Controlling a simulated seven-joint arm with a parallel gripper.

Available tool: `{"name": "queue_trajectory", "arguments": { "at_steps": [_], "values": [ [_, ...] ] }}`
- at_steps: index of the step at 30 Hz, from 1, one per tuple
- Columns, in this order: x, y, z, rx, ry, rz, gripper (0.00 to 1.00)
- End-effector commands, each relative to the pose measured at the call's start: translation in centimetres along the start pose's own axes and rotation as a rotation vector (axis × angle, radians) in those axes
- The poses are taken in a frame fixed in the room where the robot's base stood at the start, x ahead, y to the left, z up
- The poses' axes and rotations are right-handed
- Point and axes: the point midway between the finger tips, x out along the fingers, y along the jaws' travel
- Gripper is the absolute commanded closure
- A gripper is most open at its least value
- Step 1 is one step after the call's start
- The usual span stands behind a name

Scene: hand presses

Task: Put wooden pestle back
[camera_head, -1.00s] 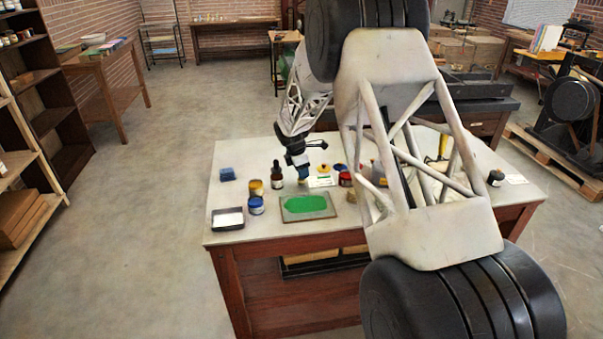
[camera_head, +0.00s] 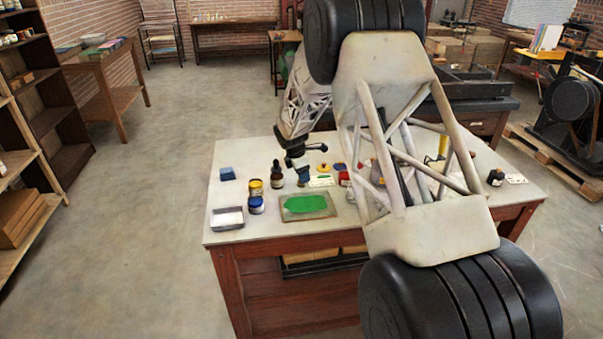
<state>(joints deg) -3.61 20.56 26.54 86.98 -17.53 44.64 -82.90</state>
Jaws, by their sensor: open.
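I cannot make out the wooden pestle; it may be too small to see or hidden behind my arm. My black gripper (camera_head: 301,174) points down over the back middle of the table (camera_head: 245,156), behind the slab with the green patch (camera_head: 308,205). It is open, and I see nothing held in it. Its fingertips are small and dark here, and whether they touch anything cannot be told.
A brown dropper bottle (camera_head: 277,175) stands just left of my gripper. Yellow (camera_head: 256,188) and blue (camera_head: 256,205) jars, a white tray (camera_head: 227,218) and a blue block (camera_head: 228,174) are further left. A red jar (camera_head: 344,179) is to the right. My arm covers the table's right middle.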

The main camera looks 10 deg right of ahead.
Motion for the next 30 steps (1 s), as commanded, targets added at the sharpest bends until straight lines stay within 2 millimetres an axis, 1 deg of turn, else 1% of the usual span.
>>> {"name": "queue_trajectory", "arguments": {
  "at_steps": [5,11,17,27,30],
  "values": [
    [-0.2,0.0,0.1,0.000,0.000,0.000,0.35],
    [-1.5,0.0,0.1,0.000,0.000,0.000,0.35],
    [-4.1,0.1,0.0,0.000,0.000,0.002,0.35],
    [-9.5,0.0,0.1,0.001,0.000,0.002,0.35],
    [-10.6,0.0,0.1,0.001,0.000,0.001,0.35]
  ]
}}
